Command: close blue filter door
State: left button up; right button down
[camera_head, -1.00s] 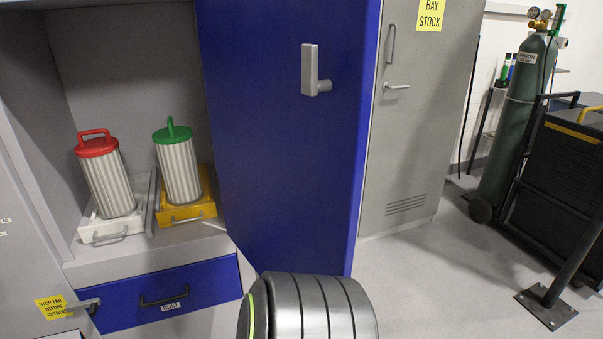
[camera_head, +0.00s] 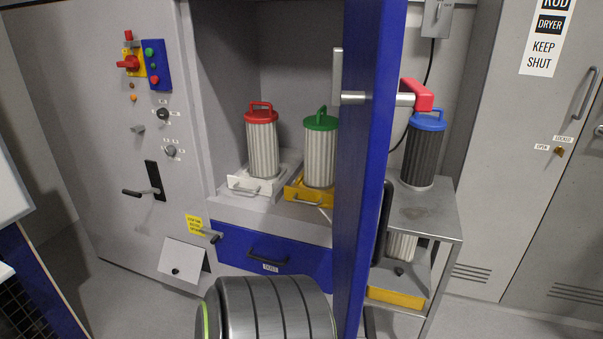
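The blue filter door (camera_head: 368,160) stands open and is seen nearly edge-on at the right side of the filter cabinet opening. A grey latch (camera_head: 337,80) sits on its inner side. A red handle (camera_head: 416,95) on a grey rod and a dark upright bar (camera_head: 385,215) show on its other side. Inside the cabinet, a red-topped filter (camera_head: 262,145) stands on a white tray (camera_head: 243,184) and a green-topped filter (camera_head: 320,155) on a yellow tray (camera_head: 300,194). Neither gripper is in view.
A blue drawer (camera_head: 232,243) is shut below the filters. Right of the door stands a metal cart (camera_head: 440,215) with a blue-topped dark filter (camera_head: 424,155). A control panel (camera_head: 157,65) is at left, and grey lockers (camera_head: 530,190) at right.

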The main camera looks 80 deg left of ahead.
aim_at(374, 34)
jog(key=i+u, duration=0.1)
jog(key=u, duration=0.35)
jog(key=i+u, duration=0.15)
jog(key=u, duration=0.3)
jog(key=i+l+u, duration=0.1)
jog(key=u, duration=0.35)
jog(key=l+u, duration=0.2)
jog(key=u, duration=0.3)
jog(key=i+l+u, duration=0.1)
jog(key=u, duration=0.25)
jog(key=i+l+u, duration=0.2)
jog(key=u, duration=0.15)
jog(key=i+l+u, duration=0.15)
jog(key=u, duration=0.2)
